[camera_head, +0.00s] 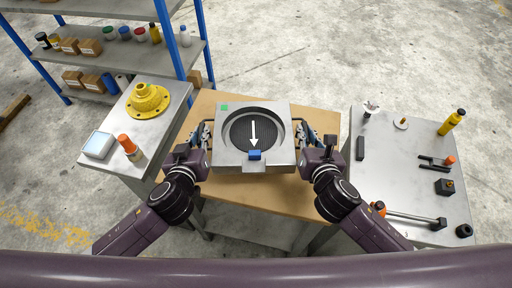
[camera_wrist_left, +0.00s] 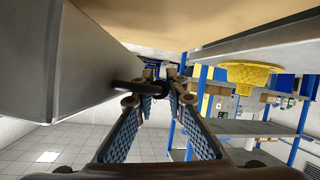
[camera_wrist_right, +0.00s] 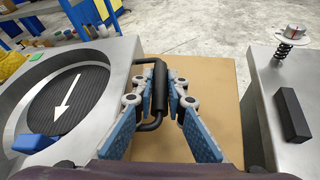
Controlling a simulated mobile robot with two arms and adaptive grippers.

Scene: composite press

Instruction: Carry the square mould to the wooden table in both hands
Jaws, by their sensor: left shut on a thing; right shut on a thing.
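The square mould (camera_head: 226,158) is a grey metal block with a round dark recess, a white arrow, a blue piece at its near side and a green patch at a far corner. It appears level over the wooden table (camera_head: 240,197); I cannot tell whether it touches the top. My left gripper (camera_head: 208,133) is at its left side, shut on a dark handle (camera_wrist_left: 125,87). My right gripper (camera_head: 302,134) is at its right side, shut on a black bar handle (camera_wrist_right: 160,85). The mould's underside is hidden in the head view.
A metal table (camera_head: 120,166) at left holds a yellow flanged part (camera_head: 148,101) and an orange-capped bottle (camera_head: 128,146). A metal table (camera_head: 400,180) at right holds several tools and a yellow bottle (camera_head: 452,122). A blue-framed shelf (camera_head: 125,58) stands behind left.

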